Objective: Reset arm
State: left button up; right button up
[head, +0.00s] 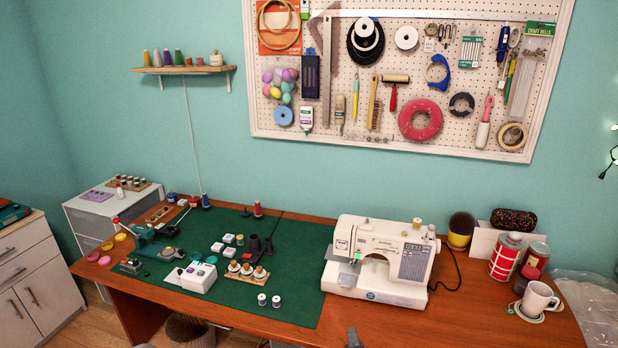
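My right gripper (353,338) shows only as a small grey tip at the bottom edge, by the front edge of the wooden table (460,325). It appears apart from the objects on the table. Its fingers are too small and cut off to tell whether they are open or shut. I cannot make out my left gripper in the head view.
A white sewing machine (385,255) stands mid-table beside a green mat (300,255) with spools and small boxes. A white mug (538,299) and red-and-white cans (505,256) stand at right. A pegboard (400,75) of tools hangs behind. The front strip right of the mat is clear.

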jog(key=s+a+f+n+g+y, duration=0.25)
jog(key=s+f+n, duration=0.2)
jog(key=s, duration=0.25)
jog(key=s+a+f+n+g+y, duration=0.2)
jog(key=s+a+f+n+g, duration=0.15)
jog(key=s+f, duration=0.3)
jog(key=s+d+f+n+g, duration=0.1)
jog(key=s+g, duration=0.3)
jog(key=s, duration=0.6)
jog(key=s+d+f+n+g, duration=0.1)
jog(key=s+f+n+g, duration=0.2)
jog(key=s, duration=0.8)
jog(key=shift+s+d+n+g, duration=0.25)
jog(key=shift+d+n+g, duration=0.15)
jog(key=shift+g, duration=0.5)
jog(key=shift+f, duration=0.1)
